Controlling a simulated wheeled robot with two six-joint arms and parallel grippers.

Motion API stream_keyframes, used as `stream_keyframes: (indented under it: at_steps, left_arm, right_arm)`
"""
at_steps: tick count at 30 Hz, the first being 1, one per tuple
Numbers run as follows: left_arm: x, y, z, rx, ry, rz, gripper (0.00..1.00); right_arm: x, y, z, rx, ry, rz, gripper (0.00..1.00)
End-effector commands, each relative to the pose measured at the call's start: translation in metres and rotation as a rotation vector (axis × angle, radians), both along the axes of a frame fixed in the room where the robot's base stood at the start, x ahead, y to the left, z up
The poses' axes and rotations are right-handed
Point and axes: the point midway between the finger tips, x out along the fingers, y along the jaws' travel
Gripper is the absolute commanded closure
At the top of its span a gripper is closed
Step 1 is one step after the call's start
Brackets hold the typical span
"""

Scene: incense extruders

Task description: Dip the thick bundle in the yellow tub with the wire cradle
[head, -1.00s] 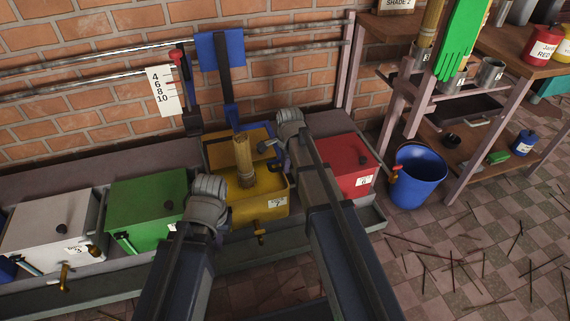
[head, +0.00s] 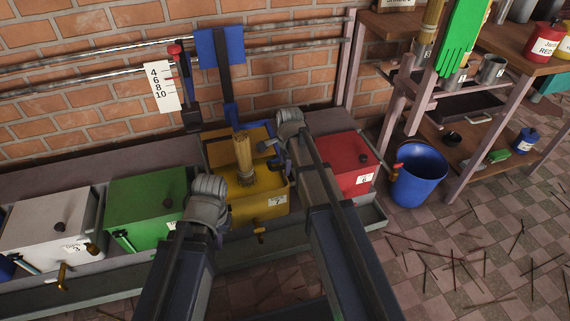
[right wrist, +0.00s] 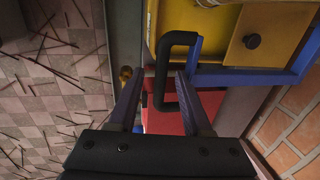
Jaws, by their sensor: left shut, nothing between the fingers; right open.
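The yellow tub (head: 262,207), labelled 7, stands open in the middle of the row. The thick bundle (head: 244,156) of tan sticks stands upright in it, its lower end inside the tub. A black handle (right wrist: 162,70) on a blue bar (right wrist: 237,78) sits at the tub's side; I take it for the wire cradle's handle. My right gripper (right wrist: 158,86) is open, with the handle between its fingers. My left gripper (head: 210,192) is shut and empty at the tub's left front; its fingertips are mostly hidden.
A green tub (head: 146,203) and a white tub (head: 45,222) stand left, a red tub (head: 345,160) right. A numbered scale board (head: 160,87) stands behind. A blue bucket (head: 419,176) and a shelf rack (head: 475,185) are at right. Sticks litter the floor.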

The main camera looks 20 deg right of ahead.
Motion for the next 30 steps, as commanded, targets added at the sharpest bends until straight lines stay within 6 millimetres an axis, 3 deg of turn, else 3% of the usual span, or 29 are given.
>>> stream_keyframes:
  at_steps: [8,21,30]
  left_arm:
    - [0.000,0.000,0.017,0.000,0.000,-0.003,1.00]
    - [0.000,0.000,0.072,0.002,0.001,-0.010,1.00]
    - [0.000,0.001,0.076,0.003,0.002,-0.007,1.00]
  right_arm:
    - [-0.003,0.000,0.016,0.000,0.000,0.000,0.51]
    - [-0.014,0.000,0.072,0.000,0.000,0.000,0.51]
    - [-0.015,-0.001,0.076,0.000,0.000,0.000,0.51]
